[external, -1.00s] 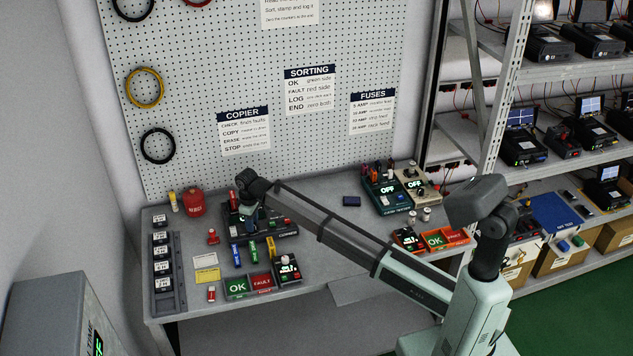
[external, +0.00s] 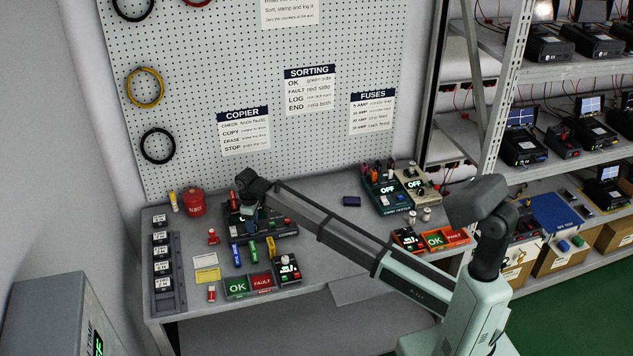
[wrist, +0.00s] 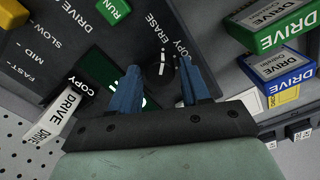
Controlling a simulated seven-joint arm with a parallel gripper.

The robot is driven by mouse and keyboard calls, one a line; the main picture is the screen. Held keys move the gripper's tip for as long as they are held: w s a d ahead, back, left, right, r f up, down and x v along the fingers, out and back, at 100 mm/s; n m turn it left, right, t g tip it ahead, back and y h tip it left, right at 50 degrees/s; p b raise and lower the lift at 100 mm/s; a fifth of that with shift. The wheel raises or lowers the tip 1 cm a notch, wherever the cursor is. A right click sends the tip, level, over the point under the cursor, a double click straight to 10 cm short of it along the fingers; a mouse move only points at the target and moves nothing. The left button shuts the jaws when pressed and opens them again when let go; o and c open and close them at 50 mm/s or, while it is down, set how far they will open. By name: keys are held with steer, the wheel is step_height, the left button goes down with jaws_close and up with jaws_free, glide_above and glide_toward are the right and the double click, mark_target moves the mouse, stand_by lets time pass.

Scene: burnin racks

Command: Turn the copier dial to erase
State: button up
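The copier (external: 286,229) is a dark panel on the bench with colored drives around it. Its black dial (wrist: 160,76) shows in the wrist view below printed ERASE and COPY labels. A white mark on the dial points up in that view; I cannot tell exactly which label it lines up with. My gripper (wrist: 162,84) has its two blue fingers on either side of the dial, with the dial between them. The fingers stand apart, and small gaps seem to show beside the dial; contact is unclear. In the external view my gripper (external: 249,218) is over the copier, hiding the dial.
A green RUN button (wrist: 115,9) and a green-lit display lie near the dial. A white drive (wrist: 62,112) stands by the left finger. Green and blue drives (wrist: 277,66) stand at the right. A red bin (external: 193,203) stands behind left on the bench.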

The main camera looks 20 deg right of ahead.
steer(key=shift+o, duration=1)
step_height(320, 180, up, 14)
steer(key=shift+f, duration=0.15)
